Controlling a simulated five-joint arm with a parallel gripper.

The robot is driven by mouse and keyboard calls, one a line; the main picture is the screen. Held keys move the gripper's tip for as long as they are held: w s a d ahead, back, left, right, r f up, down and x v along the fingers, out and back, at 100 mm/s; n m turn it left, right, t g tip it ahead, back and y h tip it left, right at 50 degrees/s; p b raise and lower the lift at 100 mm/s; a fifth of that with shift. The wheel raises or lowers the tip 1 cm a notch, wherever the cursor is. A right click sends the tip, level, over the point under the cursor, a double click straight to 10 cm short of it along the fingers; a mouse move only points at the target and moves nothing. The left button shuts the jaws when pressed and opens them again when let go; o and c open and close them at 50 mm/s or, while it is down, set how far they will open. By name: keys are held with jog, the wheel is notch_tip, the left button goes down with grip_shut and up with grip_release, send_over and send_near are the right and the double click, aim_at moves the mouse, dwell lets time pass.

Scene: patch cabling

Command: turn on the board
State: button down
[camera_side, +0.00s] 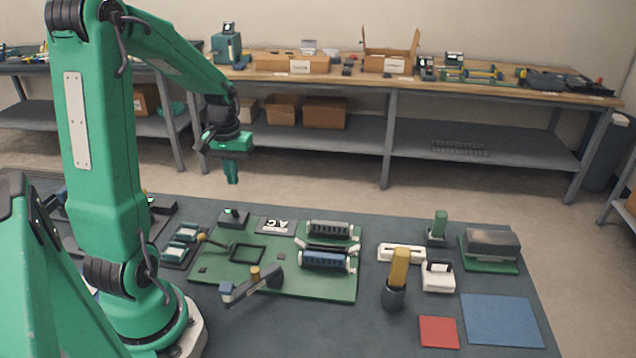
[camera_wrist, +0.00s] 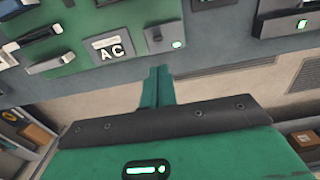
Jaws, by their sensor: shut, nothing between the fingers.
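The green board (camera_side: 225,275) lies on the dark table in the side view, with part of it at the upper left of the wrist view (camera_wrist: 75,60). At its back edge is a plate marked "AC" (camera_side: 275,227), also in the wrist view (camera_wrist: 112,53). Beside the plate stands a small dark box (camera_side: 233,218) with a lit green light; the wrist view shows it too (camera_wrist: 160,40). My gripper (camera_side: 232,181) is shut and empty, pointing down in the air above and behind this box. Its closed fingers show in the wrist view (camera_wrist: 157,75).
On the board are a dark square frame (camera_side: 248,254), a small knobbed lever (camera_side: 215,243) and two ribbed connector blocks (camera_side: 325,260). A yellow block stands in a dark cup (camera_side: 394,294). A red pad (camera_side: 438,332) and blue pad (camera_side: 502,320) lie flat at front right.

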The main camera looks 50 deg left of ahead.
jog(key=shift+s+d+r, duration=0.4)
jog(key=shift+d+r, duration=0.05)
jog(key=shift+r, duration=0.3)
jog(key=s+d+r+m+t, duration=0.2)
jog(key=d+r+m, duration=0.2)
jog(key=d, duration=0.7)
jog(key=s+d+r+m+t, duration=0.2)
jog(key=d+r+m, duration=0.3)
jog(key=d, duration=0.6)
notch_tip(320, 180, up, 2)
jog(key=shift+s+t, duration=0.4)
jog(key=shift+t, duration=0.4)
